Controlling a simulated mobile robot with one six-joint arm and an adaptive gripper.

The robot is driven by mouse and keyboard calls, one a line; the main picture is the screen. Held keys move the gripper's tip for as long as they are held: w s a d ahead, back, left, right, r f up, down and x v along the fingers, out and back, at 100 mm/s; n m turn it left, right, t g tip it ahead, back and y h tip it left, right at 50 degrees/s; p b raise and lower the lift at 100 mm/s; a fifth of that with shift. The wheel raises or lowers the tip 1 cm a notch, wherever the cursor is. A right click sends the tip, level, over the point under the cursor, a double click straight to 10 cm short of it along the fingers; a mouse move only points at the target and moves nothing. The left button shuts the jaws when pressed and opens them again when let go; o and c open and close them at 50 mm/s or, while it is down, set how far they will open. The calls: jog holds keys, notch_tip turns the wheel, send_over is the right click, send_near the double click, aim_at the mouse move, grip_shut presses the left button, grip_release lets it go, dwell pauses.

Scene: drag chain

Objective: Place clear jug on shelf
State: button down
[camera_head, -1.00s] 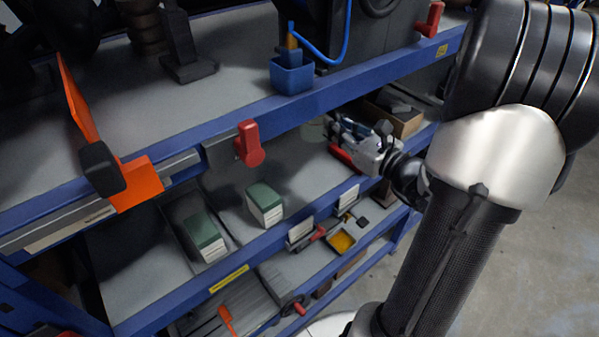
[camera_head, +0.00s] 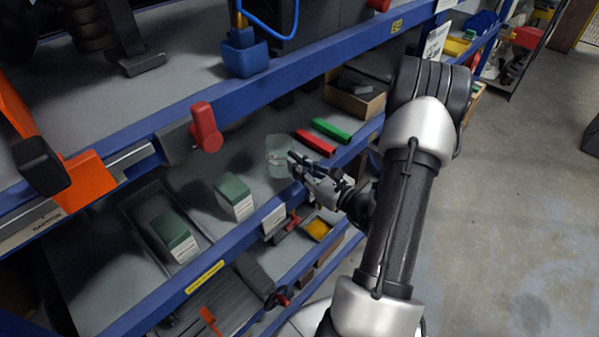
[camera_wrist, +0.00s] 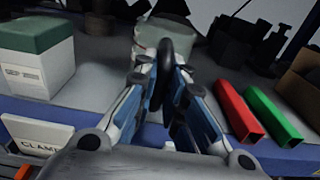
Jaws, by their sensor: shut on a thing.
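The clear jug (camera_head: 278,156), see-through and faintly green, is at the middle shelf (camera_head: 262,190), between a green-topped white box and a red piece. I cannot tell whether its base touches the shelf surface. My gripper (camera_head: 297,163) reaches in over the shelf's front edge from the right and is shut on the jug. In the wrist view, the gripper (camera_wrist: 165,66) closes around the jug's dark curved handle, and the jug's pale body (camera_wrist: 160,32) shows just beyond the fingertips. The jug's lower part is hidden there.
Two green-topped boxes (camera_head: 235,198) (camera_head: 174,237) stand left of the jug. A red piece (camera_head: 316,143) and a green piece (camera_head: 331,130) lie to its right, with a cardboard box (camera_head: 355,95) beyond. The blue upper shelf beam (camera_head: 290,80) runs above.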

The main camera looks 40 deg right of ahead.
jog(key=shift+f, duration=0.95)
jog(key=shift+f, duration=0.15)
jog(key=c, duration=1.7)
grip_release()
jog(key=shift+o, duration=0.2)
jog(key=shift+r, duration=0.2)
jog(key=s, duration=1.2)
jog(key=shift+d+r+b, duration=0.15)
jog(key=shift+d+b, duration=0.2)
jog(key=shift+d, duration=0.05)
